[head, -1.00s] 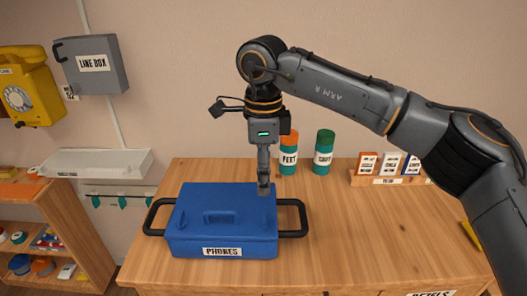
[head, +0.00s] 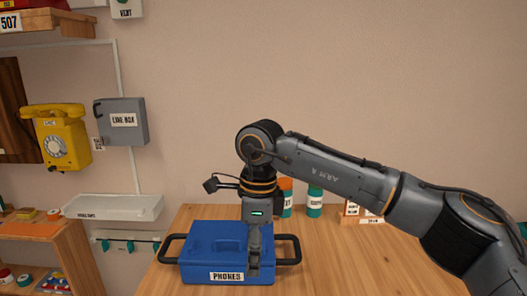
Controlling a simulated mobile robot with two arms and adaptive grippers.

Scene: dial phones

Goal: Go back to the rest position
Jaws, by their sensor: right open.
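My right gripper (head: 253,268) points down at the front right part of the blue box labelled PHONES (head: 213,262). It is open, and its fingers overlap the box in the picture; I cannot tell whether they touch it. The box has black side handles and a closed lid, and stands on the wooden table (head: 340,262). My left gripper is not in view.
A yellow dial phone (head: 57,138) and a grey line box (head: 122,121) are on the wall at left. Canisters (head: 314,202) and a small card rack (head: 360,212) stand behind my right arm. A shelf (head: 40,250) stands at left.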

